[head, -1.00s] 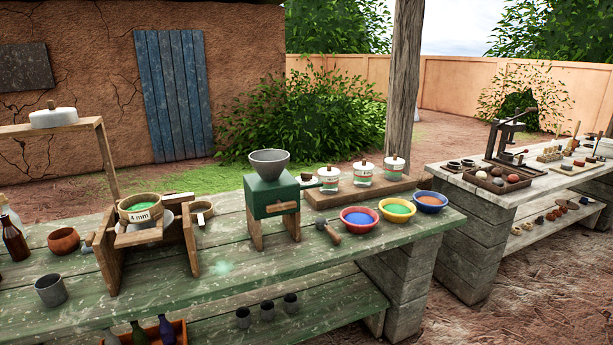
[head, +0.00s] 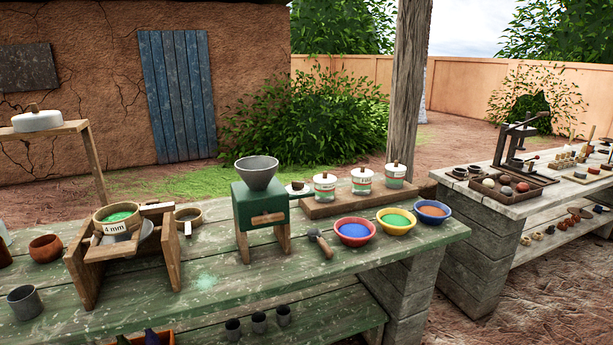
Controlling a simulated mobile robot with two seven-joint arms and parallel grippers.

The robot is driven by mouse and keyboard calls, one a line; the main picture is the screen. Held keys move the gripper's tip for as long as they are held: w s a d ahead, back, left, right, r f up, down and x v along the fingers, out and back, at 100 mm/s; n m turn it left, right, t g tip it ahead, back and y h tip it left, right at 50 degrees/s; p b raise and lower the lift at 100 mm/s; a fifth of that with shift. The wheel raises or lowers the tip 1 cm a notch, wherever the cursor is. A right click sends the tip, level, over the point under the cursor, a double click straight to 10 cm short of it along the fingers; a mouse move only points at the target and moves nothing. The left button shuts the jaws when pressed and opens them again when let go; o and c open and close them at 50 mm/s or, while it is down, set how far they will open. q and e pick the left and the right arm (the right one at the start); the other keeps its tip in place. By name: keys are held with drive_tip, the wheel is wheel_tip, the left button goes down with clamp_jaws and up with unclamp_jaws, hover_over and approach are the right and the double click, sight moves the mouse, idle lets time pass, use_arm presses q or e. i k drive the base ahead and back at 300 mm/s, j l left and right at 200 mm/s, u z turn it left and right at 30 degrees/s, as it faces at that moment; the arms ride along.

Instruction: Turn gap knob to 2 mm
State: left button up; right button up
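A green grinding mill (head: 258,205) with a grey funnel hopper (head: 257,172) stands on wooden legs on the mossy green bench. A small pale disc with a dark knob (head: 297,186) shows just to the right of the mill's body, and it may be the gap knob. Its marks are too small to read, so I cannot tell its setting. A wooden drawer front or handle (head: 267,219) is on the mill's near face. Neither of my grippers is in view.
A wooden sieve stand (head: 90,275) with a "4 mm" label is left of the mill. A scoop (head: 319,243) and bowls of red-rimmed blue (head: 355,232), green (head: 396,222) and orange (head: 432,212) contents lie right. Lidded jars (head: 364,182) stand on a board behind. A post (head: 408,90) rises behind the bench.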

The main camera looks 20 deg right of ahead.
sight(296, 185)
drive_tip(key=i+l, duration=0.15)
drive_tip(key=l, duration=0.35)
drive_tip(key=i+l, duration=0.2)
drive_tip(key=l, duration=0.35)
drive_tip(key=i+l, duration=0.15)
drive_tip(key=l, duration=0.35)
drive_tip(key=i+l, duration=0.2)
drive_tip(key=l, duration=0.3)
drive_tip(key=i+l+u, duration=0.1)
drive_tip(key=l, duration=0.4)
drive_tip(key=i+l, duration=0.2)
drive_tip(key=l, duration=0.35)
drive_tip(key=i+l, duration=0.15)
drive_tip(key=l, duration=0.4)
drive_tip(key=i+l, duration=0.15)
drive_tip(key=l, duration=0.35)
